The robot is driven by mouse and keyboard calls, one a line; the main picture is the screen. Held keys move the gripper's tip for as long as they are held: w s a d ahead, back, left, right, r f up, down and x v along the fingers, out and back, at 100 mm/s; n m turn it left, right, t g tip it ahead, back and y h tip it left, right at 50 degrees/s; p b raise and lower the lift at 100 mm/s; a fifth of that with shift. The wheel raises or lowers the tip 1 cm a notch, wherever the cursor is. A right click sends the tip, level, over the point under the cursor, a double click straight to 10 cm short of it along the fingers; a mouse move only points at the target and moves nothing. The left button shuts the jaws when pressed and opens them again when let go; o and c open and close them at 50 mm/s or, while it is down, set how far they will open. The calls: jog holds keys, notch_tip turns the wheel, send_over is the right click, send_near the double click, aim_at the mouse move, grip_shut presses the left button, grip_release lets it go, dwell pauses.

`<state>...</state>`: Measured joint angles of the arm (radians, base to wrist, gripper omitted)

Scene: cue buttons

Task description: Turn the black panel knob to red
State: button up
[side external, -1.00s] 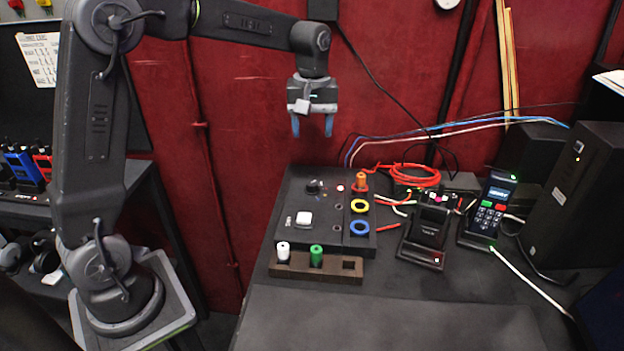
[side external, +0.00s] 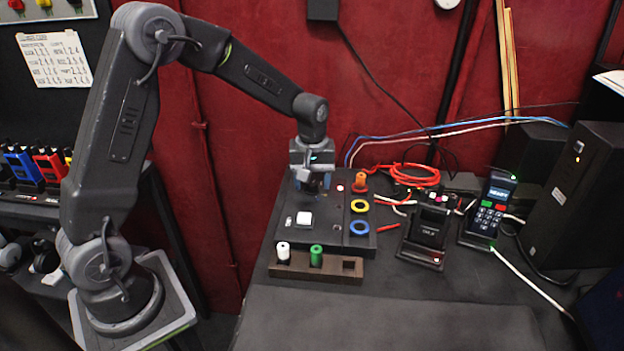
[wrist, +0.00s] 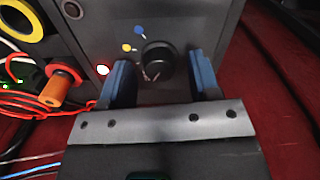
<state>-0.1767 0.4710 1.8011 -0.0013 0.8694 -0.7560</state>
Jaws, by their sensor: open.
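The black knob (wrist: 158,62) stands on the dark panel (side external: 322,236). In the wrist view, blue (wrist: 140,29), yellow (wrist: 127,47) and red (wrist: 103,70) marks lie in an arc beside it. A small pale mark shows at the knob's lower edge, but I cannot tell clearly where the knob points. My gripper (wrist: 160,78) is open, its blue fingers on either side of the knob. I cannot tell whether they touch it. In the side view my gripper (side external: 314,184) is down over the panel's back and hides the knob.
The panel also carries a white button (side external: 304,218), an orange peg (side external: 360,182), a yellow ring (side external: 360,206) and a blue ring (side external: 359,228). In front, a wooden rack (side external: 330,271) holds a white and a green peg.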

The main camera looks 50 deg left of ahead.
jog(key=c, duration=0.9)
jog(key=shift+c, duration=0.2)
jog(key=shift+m, duration=0.5)
jog(key=m, duration=0.2)
jog(key=shift+m, duration=2.4)
jog(key=shift+w, duration=0.1)
jog(key=o, duration=0.9)
